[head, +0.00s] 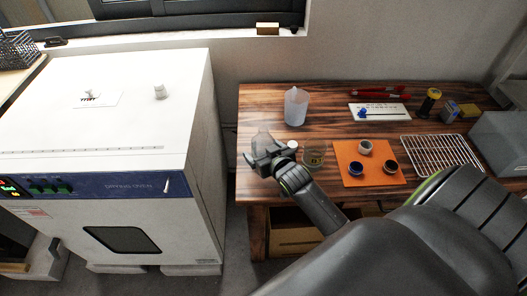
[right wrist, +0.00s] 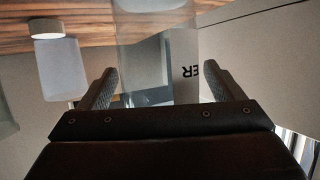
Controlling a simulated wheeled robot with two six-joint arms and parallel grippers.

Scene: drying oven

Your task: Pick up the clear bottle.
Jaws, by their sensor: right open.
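The clear bottle (head: 263,131) is faint and see-through near the table's left edge, its lower part hidden by my right gripper (head: 262,158). In the right wrist view the clear bottle (right wrist: 155,50) shows ahead, in line with the gap between the two fingers. My right gripper (right wrist: 160,88) is open, with one finger on each side of the gap. I cannot tell whether either finger touches the bottle. My left gripper is not in view.
A frosted bottle (head: 296,107) stands behind, with a small white cap (head: 292,145) nearer. A glass jar (head: 314,156) stands right of my gripper. An orange mat (head: 350,174) holds small jars, beside a wire rack (head: 441,156). The white drying oven (head: 190,120) is left, across a gap.

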